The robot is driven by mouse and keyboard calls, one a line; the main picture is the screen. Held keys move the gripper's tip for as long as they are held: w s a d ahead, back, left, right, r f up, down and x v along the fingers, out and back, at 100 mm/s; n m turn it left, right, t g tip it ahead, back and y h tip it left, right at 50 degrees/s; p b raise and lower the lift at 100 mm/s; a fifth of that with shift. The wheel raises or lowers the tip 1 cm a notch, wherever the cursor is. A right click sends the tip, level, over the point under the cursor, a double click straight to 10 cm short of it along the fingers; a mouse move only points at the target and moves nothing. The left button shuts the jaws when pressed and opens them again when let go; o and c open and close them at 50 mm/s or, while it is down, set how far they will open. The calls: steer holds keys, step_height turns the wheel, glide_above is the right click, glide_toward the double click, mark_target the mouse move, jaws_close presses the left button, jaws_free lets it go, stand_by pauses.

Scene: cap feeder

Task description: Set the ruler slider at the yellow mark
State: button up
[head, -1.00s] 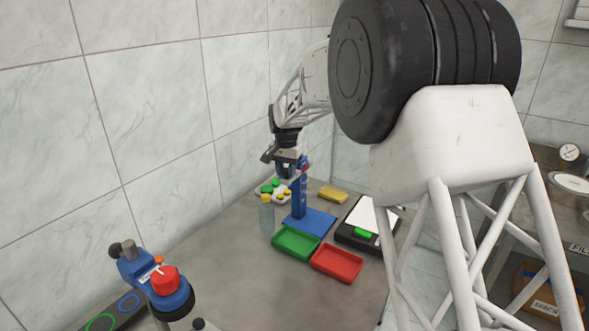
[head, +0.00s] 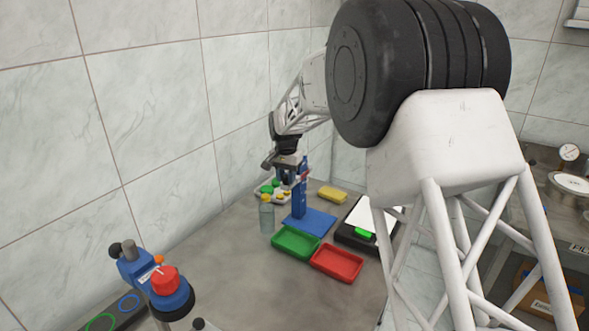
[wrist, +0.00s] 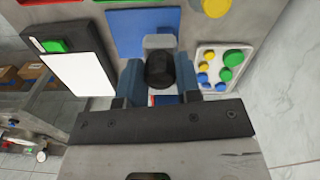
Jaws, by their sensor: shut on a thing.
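The ruler stand is a blue upright post (head: 299,203) on a flat blue base plate (head: 316,223). My gripper (head: 289,177) is at the upper part of the post, close against it. In the wrist view, my gripper (wrist: 160,78) has its fingers on either side of a round black knob (wrist: 160,68), which I take to be the slider's, and is shut on it. The blue base plate (wrist: 128,35) shows beyond the knob. The gripper hides part of the post. I cannot make out the yellow mark or the slider's height against it.
A green tray (head: 295,243) and a red tray (head: 337,262) lie in front. A yellow block (head: 333,194) lies behind; a black-framed white board (head: 372,216) is at right. A tray of coloured caps (wrist: 221,57) is close by.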

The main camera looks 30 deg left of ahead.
step_height(320, 180, down, 8)
steer(key=shift+f, duration=0.25)
stand_by(1.9)
steer(key=shift+a, duration=0.1)
steer(key=o, duration=0.7)
steer(key=shift+r, duration=3.95)
